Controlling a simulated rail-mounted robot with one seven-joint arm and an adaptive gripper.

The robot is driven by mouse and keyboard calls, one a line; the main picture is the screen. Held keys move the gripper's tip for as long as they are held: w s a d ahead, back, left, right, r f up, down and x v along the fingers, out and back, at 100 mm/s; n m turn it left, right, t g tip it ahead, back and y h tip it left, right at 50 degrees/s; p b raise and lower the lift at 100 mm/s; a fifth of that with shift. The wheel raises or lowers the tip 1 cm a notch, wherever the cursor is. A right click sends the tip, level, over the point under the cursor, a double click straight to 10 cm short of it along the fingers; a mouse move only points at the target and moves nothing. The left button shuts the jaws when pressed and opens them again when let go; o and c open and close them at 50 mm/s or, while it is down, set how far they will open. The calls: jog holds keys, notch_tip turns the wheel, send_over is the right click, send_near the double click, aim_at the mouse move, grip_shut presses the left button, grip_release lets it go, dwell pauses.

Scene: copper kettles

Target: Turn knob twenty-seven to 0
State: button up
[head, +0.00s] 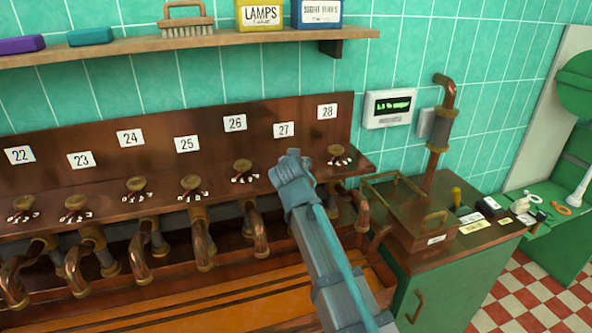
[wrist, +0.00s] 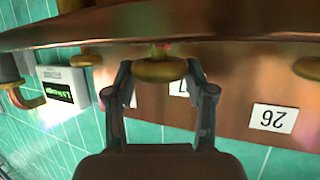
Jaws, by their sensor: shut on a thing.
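Knob twenty-seven (wrist: 158,72) is a round brass-coloured knob in the upper middle of the wrist view, which is upside down. My gripper (wrist: 160,76) is shut on it, one finger on each side. In the head view my gripper (head: 290,170) hides the knob, below the white number plate 27 (head: 284,130). In the wrist view the plate (wrist: 180,88) is partly hidden behind the knob and finger. The knob's pointer and the 0 mark cannot be read.
Knob 26 (head: 243,166) stands to the left and knob 28 (head: 339,155) close on the right. Curved copper pipes (head: 255,230) hang below the ledge. A small green display (head: 390,106) is on the tiled wall. A wooden shelf (head: 120,47) runs above.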

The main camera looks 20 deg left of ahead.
jog(key=h+b, duration=0.1)
jog(key=m+h+b, duration=0.1)
jog(key=b, duration=0.1)
jog(key=shift+a+f+m, duration=0.15)
jog(key=shift+f+m, duration=0.05)
jog(key=shift+m, duration=0.1)
jog(key=shift+r+m+h+b, duration=0.1)
jog(key=shift+m+h+b, duration=0.2)
jog(key=shift+b, duration=0.1)
jog(key=o, duration=1.2)
jog(key=shift+r, duration=0.1)
jog(key=shift+c, duration=0.2)
jog(key=shift+s, duration=0.15)
jog(key=a+v, duration=0.1)
jog(key=v, duration=1)
jog(key=shift+s+d, duration=0.5)
